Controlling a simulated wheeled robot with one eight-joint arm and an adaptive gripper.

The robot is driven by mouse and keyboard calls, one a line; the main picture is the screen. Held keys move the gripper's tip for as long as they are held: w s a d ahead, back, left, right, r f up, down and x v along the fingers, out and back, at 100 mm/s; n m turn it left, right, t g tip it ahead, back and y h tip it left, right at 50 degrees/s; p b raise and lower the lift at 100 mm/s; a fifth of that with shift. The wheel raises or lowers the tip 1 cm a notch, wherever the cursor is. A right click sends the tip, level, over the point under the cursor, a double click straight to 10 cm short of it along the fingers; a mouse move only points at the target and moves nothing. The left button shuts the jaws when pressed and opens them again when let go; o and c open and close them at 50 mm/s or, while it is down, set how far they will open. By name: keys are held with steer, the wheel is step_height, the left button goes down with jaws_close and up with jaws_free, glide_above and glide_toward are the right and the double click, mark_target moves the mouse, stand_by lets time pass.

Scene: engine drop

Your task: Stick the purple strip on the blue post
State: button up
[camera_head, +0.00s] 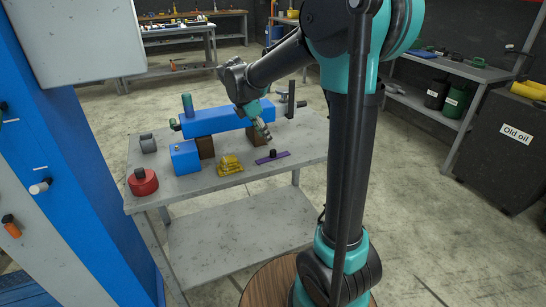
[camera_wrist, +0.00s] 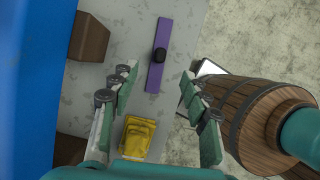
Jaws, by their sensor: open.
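The purple strip (camera_head: 273,157) lies flat on the grey table near its front right, with a small black knob on its middle. In the wrist view the strip (camera_wrist: 155,75) lies ahead between my fingers. My gripper (camera_head: 264,133) is open and empty above the table, just behind and above the strip; in the wrist view its fingers (camera_wrist: 160,84) are spread apart. A tall blue post (camera_head: 62,120) stands at the left of the head view, in front of the table. Its lower part shows beside the table's left end.
On the table (camera_head: 205,192) a long blue beam (camera_head: 221,118) rests on brown blocks (camera_wrist: 88,38). A blue box (camera_head: 185,159), a red round can (camera_head: 142,182) and a yellow object (camera_head: 230,165) stand near the front. A wooden barrel (camera_wrist: 265,120) is right of my gripper.

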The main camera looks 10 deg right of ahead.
mark_target(272, 150)
steer(key=x, duration=0.9)
steer(key=shift+d+f, duration=0.1)
steer(key=shift+d, duration=0.05)
steer(key=shift+c, duration=0.5)
steer(key=c, duration=0.9)
